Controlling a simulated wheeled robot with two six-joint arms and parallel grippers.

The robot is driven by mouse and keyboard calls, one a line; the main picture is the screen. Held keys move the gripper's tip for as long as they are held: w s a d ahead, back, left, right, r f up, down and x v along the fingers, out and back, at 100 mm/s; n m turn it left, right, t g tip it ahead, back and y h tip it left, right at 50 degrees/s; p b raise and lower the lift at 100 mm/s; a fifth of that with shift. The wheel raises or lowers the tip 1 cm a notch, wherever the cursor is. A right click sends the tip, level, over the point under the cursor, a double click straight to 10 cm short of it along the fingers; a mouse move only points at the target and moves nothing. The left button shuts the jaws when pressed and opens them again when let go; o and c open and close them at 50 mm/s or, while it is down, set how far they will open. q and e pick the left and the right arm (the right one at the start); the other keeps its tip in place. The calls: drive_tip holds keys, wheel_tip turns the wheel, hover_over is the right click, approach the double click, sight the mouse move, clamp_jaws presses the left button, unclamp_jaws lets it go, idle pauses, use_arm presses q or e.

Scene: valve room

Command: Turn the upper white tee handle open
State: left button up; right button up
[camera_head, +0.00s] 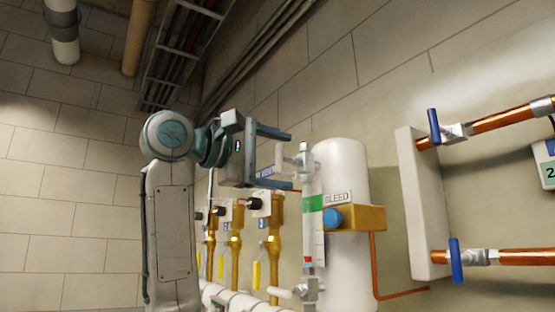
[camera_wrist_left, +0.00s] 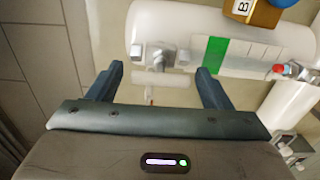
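The upper white tee handle (camera_head: 279,157) is on the left side of the top fitting of the slim upright gauge tube (camera_head: 313,215). Its bar stands roughly upright in the head view. In the left wrist view the handle (camera_wrist_left: 160,79) lies across the picture, between the fingertips and slightly beyond them. My left gripper (camera_head: 290,162) is open, with one finger above and one below the handle. It also shows in the left wrist view (camera_wrist_left: 157,78), with a gap to the handle's ends. A similar lower white tee handle (camera_head: 282,292) is at the tube's bottom. My right gripper is not in view.
A white cylinder (camera_head: 343,160) with a brass block and blue knob (camera_head: 332,218) stands just right of the tube. Brass valves (camera_head: 275,235) are behind and below my left gripper. Copper pipes with blue levers (camera_head: 434,126) are at the right.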

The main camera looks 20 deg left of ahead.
use_arm(q)
drive_tip(key=shift+s, duration=0.1)
drive_tip(key=b+v, duration=0.4)
drive_tip(key=v, duration=0.6)
drive_tip(key=shift+s+a+b, duration=0.2)
drive_tip(key=shift+a+b, duration=0.1)
drive_tip(key=shift+b, duration=0.1)
